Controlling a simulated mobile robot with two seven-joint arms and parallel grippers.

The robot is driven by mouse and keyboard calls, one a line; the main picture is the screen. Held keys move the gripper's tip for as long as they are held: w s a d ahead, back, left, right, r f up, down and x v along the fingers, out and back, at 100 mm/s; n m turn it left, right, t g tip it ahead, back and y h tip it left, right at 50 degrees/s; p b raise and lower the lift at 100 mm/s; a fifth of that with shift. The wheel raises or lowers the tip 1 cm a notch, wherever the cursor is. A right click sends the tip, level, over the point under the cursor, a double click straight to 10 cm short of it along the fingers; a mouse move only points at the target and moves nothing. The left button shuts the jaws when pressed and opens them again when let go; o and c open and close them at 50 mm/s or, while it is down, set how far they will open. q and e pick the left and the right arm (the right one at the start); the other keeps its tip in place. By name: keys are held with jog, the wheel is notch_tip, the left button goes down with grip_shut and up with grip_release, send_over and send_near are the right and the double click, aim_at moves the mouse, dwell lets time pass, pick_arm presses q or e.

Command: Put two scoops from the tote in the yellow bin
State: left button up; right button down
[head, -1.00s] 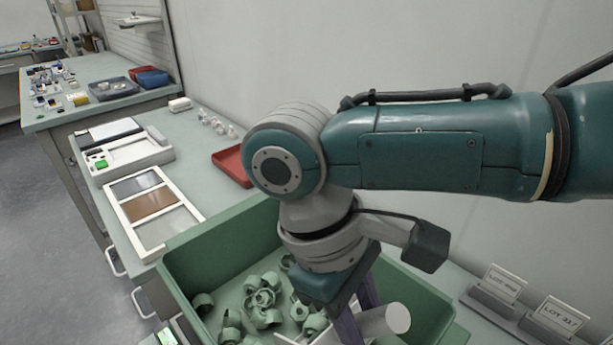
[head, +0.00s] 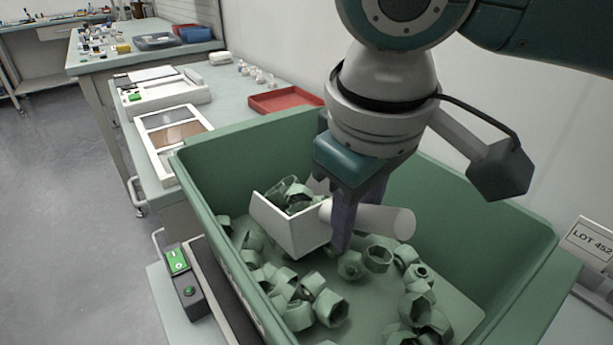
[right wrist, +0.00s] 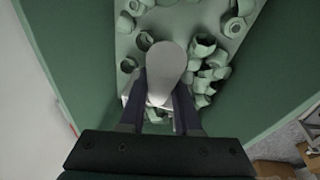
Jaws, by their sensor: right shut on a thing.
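My right gripper (head: 350,218) is shut on the handle of a white scoop (head: 287,228), inside the green tote (head: 478,207). The scoop holds several green caps (head: 292,195) and sits above the caps lying on the tote floor. In the right wrist view, the scoop's pale round handle (right wrist: 166,68) is between the fingers (right wrist: 160,92), and its bowl is mostly hidden. Loose green caps (head: 328,307) lie spread over the tote floor, with bare floor between them. My left gripper is not in view. No yellow bin shows.
A small box with a green screen and button (head: 183,275) stands left of the tote. Behind it are a framed tray (head: 172,138) and a red tray (head: 285,98) on the bench. A LOT 452 card (head: 592,240) stands at right.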

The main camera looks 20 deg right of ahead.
jog(key=s+r+t+p, duration=0.1)
jog(key=s+r+p, duration=0.1)
jog(key=r+p, duration=0.2)
jog(key=s+d+r+t+y+p, duration=0.1)
jog(key=r+p, duration=0.3)
jog(key=p, duration=0.3)
jog(key=s+d+r+t+p, duration=0.1)
jog(key=s+r+p, duration=0.1)
jog(key=r+p, duration=0.3)
jog(key=shift+s+t+p, duration=0.35)
jog(key=shift+t+p, duration=0.05)
jog(key=shift+p, duration=0.25)
jog(key=shift+d+p+v, duration=0.2)
jog(key=shift+p+v, duration=0.65)
jog(key=shift+p, duration=0.1)
